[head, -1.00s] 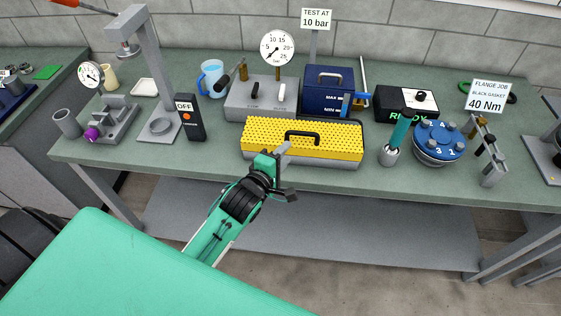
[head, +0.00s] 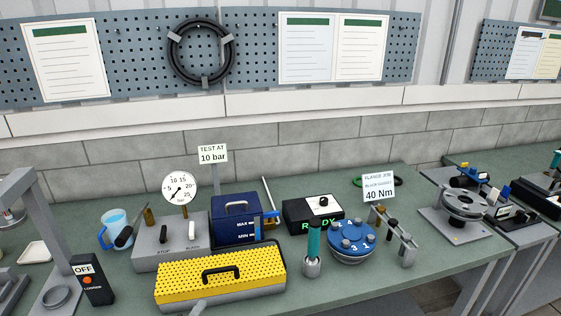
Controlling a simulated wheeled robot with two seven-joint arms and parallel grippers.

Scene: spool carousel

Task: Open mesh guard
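The yellow perforated mesh guard (head: 180,289) lies closed over a long grey tray (head: 236,293) at the front of the bench in the head view. Its black handle (head: 222,271) stands on top, with nothing gripping it. My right gripper is not in view.
Behind the guard stand a grey gauge unit (head: 155,255) and a blue box (head: 230,231). A teal-handled tool (head: 313,245) and a blue flange (head: 352,242) stand to the right. A black OFF switch box (head: 93,283) stands left. Bench front right of the guard is clear.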

